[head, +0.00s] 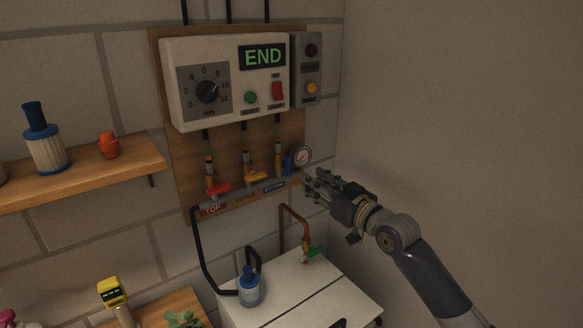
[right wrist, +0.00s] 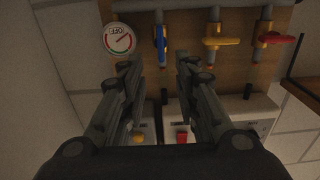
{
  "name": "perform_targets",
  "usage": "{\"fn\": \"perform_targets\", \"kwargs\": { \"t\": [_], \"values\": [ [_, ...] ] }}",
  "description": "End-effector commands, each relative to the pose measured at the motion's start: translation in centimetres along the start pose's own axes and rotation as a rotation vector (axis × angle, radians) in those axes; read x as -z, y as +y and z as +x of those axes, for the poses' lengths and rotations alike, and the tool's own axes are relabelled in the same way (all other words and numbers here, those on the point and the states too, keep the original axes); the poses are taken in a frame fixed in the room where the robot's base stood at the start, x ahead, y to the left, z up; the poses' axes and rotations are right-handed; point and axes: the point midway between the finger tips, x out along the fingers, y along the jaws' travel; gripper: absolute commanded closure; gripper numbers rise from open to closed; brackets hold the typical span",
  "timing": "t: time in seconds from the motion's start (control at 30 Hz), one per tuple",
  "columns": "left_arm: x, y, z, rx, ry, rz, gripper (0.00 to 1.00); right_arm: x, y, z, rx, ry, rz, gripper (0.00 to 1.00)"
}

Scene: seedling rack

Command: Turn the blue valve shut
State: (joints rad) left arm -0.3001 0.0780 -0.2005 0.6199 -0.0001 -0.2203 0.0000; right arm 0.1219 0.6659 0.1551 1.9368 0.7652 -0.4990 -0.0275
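The blue valve (head: 287,165) is the rightmost of three valves on the wooden board, above the BOTTOM label (head: 274,187). Its blue handle also shows in the right wrist view (right wrist: 161,46), standing in line with its pipe. The yellow valve (head: 254,177) and red valve (head: 218,189) have handles lying across their pipes. My right gripper (head: 312,184) is to the right of and slightly below the blue valve. In the right wrist view its fingers (right wrist: 160,72) are apart with nothing between them; the blue handle lies beyond the tips. My left gripper is out of view.
A round gauge (head: 302,156) sits close beside the blue valve, above my right gripper. A control box (head: 225,85) showing END hangs above. A white tank (head: 300,292) with a green-handled tap (head: 314,252) is below. A bare wall stands at right.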

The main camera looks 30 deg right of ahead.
Motion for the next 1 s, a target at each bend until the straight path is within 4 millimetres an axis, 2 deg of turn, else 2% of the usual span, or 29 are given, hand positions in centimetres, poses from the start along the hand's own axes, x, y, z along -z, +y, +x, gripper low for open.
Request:
{"fn": "perform_targets", "kwargs": {
  "t": [0.17, 0.6, 0.8, 1.0],
  "values": [
    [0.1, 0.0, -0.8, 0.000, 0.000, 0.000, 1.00, 0.3, 0.1, 1.7, -0.001, 0.003, 0.004, 0.71],
    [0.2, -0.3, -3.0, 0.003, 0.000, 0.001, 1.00, 0.1, -0.1, 8.4, 0.000, -0.001, 0.002, 0.71],
    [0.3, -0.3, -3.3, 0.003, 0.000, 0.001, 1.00, 0.0, 0.0, 10.1, 0.000, -0.002, 0.000, 0.71],
    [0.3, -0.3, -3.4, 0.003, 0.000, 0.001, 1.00, -0.1, -0.1, 10.6, 0.001, -0.001, -0.001, 0.71]
  ]
}}
